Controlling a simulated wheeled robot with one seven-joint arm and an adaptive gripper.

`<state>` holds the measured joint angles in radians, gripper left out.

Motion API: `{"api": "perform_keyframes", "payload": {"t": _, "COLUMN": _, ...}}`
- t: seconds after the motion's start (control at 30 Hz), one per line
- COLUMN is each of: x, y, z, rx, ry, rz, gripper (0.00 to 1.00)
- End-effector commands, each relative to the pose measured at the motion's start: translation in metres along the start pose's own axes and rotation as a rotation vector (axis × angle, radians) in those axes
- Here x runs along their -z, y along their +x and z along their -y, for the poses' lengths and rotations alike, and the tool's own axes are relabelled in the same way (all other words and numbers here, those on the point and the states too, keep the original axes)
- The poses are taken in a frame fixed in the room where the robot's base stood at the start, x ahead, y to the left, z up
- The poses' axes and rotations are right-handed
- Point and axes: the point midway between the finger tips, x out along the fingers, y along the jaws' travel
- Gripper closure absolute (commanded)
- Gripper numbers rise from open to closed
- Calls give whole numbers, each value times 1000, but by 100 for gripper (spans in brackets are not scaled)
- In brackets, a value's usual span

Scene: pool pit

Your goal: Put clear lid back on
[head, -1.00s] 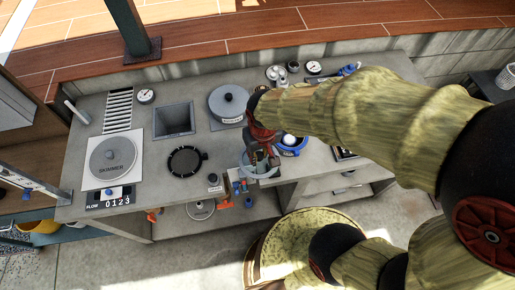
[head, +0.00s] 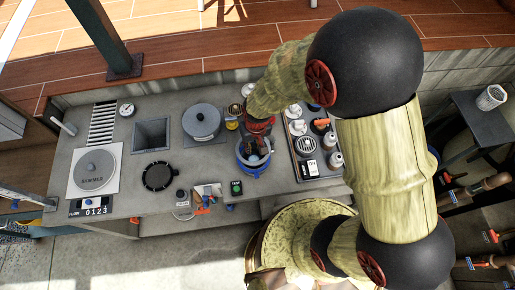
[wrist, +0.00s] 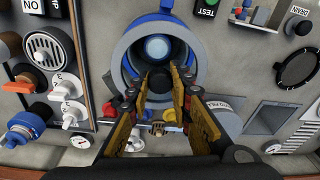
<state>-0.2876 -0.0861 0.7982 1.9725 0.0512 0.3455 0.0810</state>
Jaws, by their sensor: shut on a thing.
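The blue round strainer pot (head: 241,163) stands on the grey counter, with my gripper (head: 254,153) right above it. In the wrist view my gripper (wrist: 160,76) is shut, its fingers over the middle of the pot's round opening. The clear lid (wrist: 122,58) seems to be the pale grey disc between the fingers and the blue pot (wrist: 109,80). It is held over the opening, roughly centred. My fingers hide its middle, and I cannot tell whether it touches the rim. A pale ball shape (wrist: 157,47) shows inside the ring.
A panel with valves and knobs (head: 309,146) stands close right of the pot. A grey lidded pot (head: 201,124) is to its left. A green TEST button (head: 236,187) and small tools (head: 207,197) lie along the front edge. A black ring (head: 160,176) is further left.

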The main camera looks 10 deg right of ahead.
Motion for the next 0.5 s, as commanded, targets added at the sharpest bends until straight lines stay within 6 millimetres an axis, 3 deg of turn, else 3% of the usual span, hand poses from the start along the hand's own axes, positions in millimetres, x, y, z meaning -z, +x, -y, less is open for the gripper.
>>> {"api": "perform_keyframes", "payload": {"t": 0.5, "x": -4, "y": 30, "z": -1, "rx": 1, "ry": -1, "rz": 2, "gripper": 100}}
